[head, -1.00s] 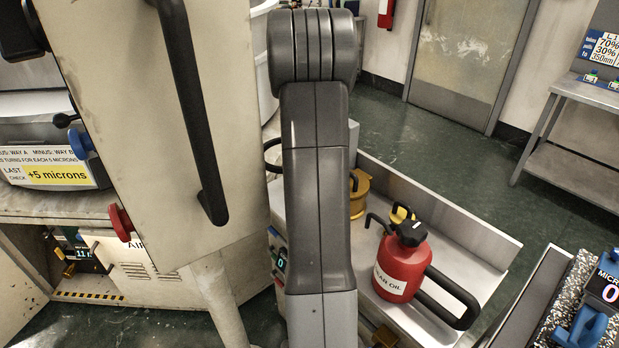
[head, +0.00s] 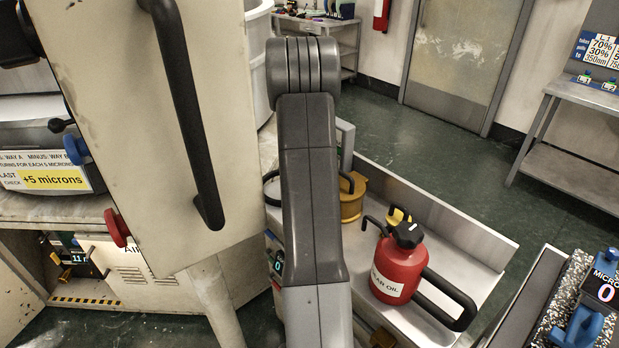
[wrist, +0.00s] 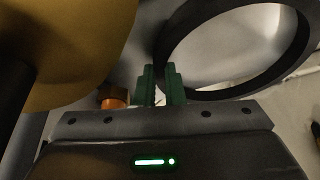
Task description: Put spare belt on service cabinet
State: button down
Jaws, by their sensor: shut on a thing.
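My gripper (wrist: 160,88) shows in the wrist view with its green fingers close together on the near edge of a black ring, which I take as the spare belt (wrist: 186,92). The belt stands out beyond the fingers to the right, and pale surface shows through it. In the head view a thin part of the belt (head: 266,190) shows left of my arm. My arm hides the gripper and the rest of the belt there. No label marks a service cabinet; a low cream cabinet with a vent (head: 133,280) stands at the left, its label partly covered.
A metal tray (head: 455,235) right of my arm holds a red oil can (head: 399,268) and a brass-coloured pot (head: 351,200). A large cream panel with a black handle (head: 190,120) fills the upper left. Green floor is open towards the door (head: 465,60).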

jog(key=c, duration=1.5)
grip_release()
jog(key=v, duration=1.2)
jog(key=x, duration=1.2)
jog(key=shift+r, duration=2.3)
jog(key=shift+f, duration=0.15)
